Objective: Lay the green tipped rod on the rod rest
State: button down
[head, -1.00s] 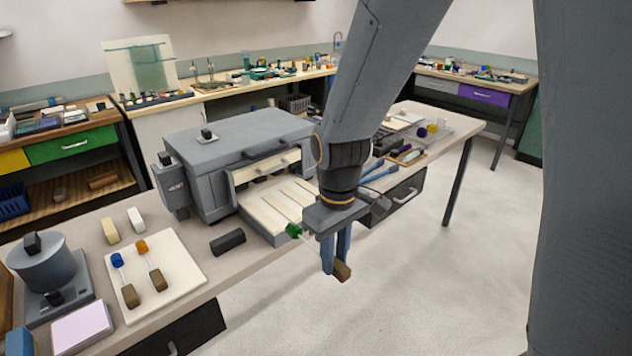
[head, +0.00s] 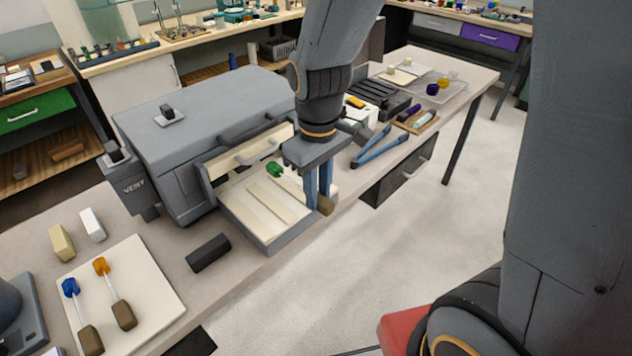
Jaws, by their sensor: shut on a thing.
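My gripper (head: 318,205) is shut on the green tipped rod at its brown handle end (head: 326,205). The rod's green tip (head: 274,169) points left, over the pale slatted shelf (head: 262,205) in front of the grey kiln-like box (head: 205,125). My fingers are at the shelf's right side and hide part of the rod; contact with the shelf cannot be told. A blue tipped rod (head: 80,310) and an orange tipped rod (head: 110,288) lie on a cream plate (head: 150,275) at left. Which thing is the rod rest is unclear.
A black block (head: 208,252) lies on the bench between the plate and the shelf. Blue tongs (head: 372,147), a ridged black tray (head: 378,98) and a wooden tray (head: 415,122) are right of my gripper. The box's front flap stands above the shelf.

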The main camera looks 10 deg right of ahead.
aim_at(291, 182)
jog(key=shift+w+a+f+b, duration=0.15)
jog(key=shift+w+f+b, duration=0.15)
jog(key=shift+f+b, duration=0.2)
jog(key=shift+w+a+f+b, duration=0.15)
jog(key=shift+w+f+b, duration=0.15)
jog(key=shift+f+b, duration=0.2)
jog(key=shift+w+a+f+b, duration=0.65)
jog(key=shift+w+a+f, duration=0.05)
jog(key=shift+w, duration=0.3)
jog(key=shift+w+a+f+b, duration=0.6)
jog(key=shift+w+a+f, duration=0.05)
jog(key=shift+w, duration=0.35)
jog(key=shift+w+a+f+b, duration=0.65)
jog(key=shift+w+a+f, duration=0.05)
jog(key=shift+w, duration=0.3)
jog(key=shift+f, duration=0.25)
jog(key=c, duration=1.5)
grip_release()
jog(key=shift+o, duration=0.2)
